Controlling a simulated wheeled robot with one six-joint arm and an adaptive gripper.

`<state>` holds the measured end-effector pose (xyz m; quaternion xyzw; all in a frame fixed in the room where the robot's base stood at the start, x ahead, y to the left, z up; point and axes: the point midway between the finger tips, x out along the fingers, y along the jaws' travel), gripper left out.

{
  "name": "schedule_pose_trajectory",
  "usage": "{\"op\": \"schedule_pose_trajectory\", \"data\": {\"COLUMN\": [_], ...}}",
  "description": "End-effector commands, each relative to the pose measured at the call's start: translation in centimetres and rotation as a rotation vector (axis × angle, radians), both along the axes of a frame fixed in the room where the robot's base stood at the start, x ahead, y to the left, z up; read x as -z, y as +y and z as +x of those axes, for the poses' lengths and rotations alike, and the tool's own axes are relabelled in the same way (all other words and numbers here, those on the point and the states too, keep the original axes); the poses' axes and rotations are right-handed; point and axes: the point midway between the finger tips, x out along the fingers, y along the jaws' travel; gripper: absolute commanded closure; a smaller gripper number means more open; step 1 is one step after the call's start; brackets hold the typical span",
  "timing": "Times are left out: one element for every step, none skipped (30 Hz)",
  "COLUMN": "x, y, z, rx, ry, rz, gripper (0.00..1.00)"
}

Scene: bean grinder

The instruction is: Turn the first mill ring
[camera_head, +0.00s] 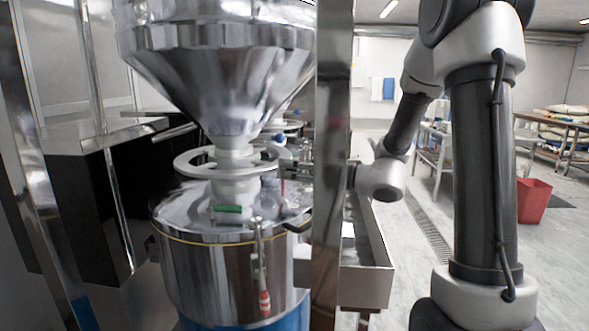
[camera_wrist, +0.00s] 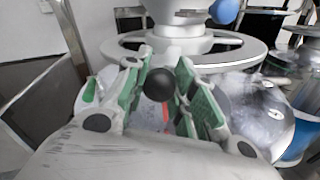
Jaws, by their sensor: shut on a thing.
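The mill ring (camera_head: 188,164) is a pale grey spoked handwheel around the neck under the steel hopper, above the drum lid. In the wrist view the ring (camera_wrist: 243,52) spans the top of the picture. My gripper (camera_wrist: 163,64) has its two green-padded fingers on either side of a black ball knob (camera_wrist: 158,85), shut on it at the near side of the ring. How the knob joins the ring is hidden. In the head view the fingers are mostly hidden behind the steel post.
The steel hopper (camera_head: 218,75) hangs above the ring, and the steel drum (camera_head: 205,270) stands below. An upright steel post (camera_head: 331,150) stands close to my arm. A blue ball (camera_wrist: 224,11) sits behind the ring. A steel trough (camera_head: 368,275) lies right of the post.

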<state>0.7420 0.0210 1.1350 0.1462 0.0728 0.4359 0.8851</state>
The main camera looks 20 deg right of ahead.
Motion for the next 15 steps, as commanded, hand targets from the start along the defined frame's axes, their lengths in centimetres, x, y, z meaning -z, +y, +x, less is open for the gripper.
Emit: {"op": "schedule_pose_trajectory", "data": {"x": [-0.04,-0.06,-0.08,-0.08,-0.09,-0.1,-0.11,-0.11,-0.12,-0.12,-0.12,-0.13,-0.13,-0.14,-0.14], "y": [0.32,0.41,0.5,0.56,0.6,0.65,0.67,0.68,0.7,0.7,0.7,0.7,0.7,0.69,0.69], "z": [-0.27,-0.33,-0.41,-0.45,-0.47,-0.5,-0.51,-0.52,-0.53,-0.53,-0.53,-0.53,-0.53,-0.53,-0.53], "rx": [-0.005,-0.005,-0.005,-0.005,-0.003,-0.003,-0.003,-0.003,-0.003,-0.004,-0.004,-0.004,-0.004,-0.004,-0.004], "ry": [-0.001,-0.002,-0.002,-0.003,-0.003,-0.003,-0.003,-0.003,-0.003,-0.003,-0.004,-0.004,-0.004,-0.004,-0.004], "rz": [0.001,0.001,0.001,0.0,0.001,0.001,0.001,0.001,0.001,0.001,0.002,0.002,0.002,0.002,0.002], "gripper": [1.0,1.0,1.0,1.0,1.0,1.0,1.0,1.0,1.0,1.0,1.0,1.0,1.0,1.0,1.0]}}
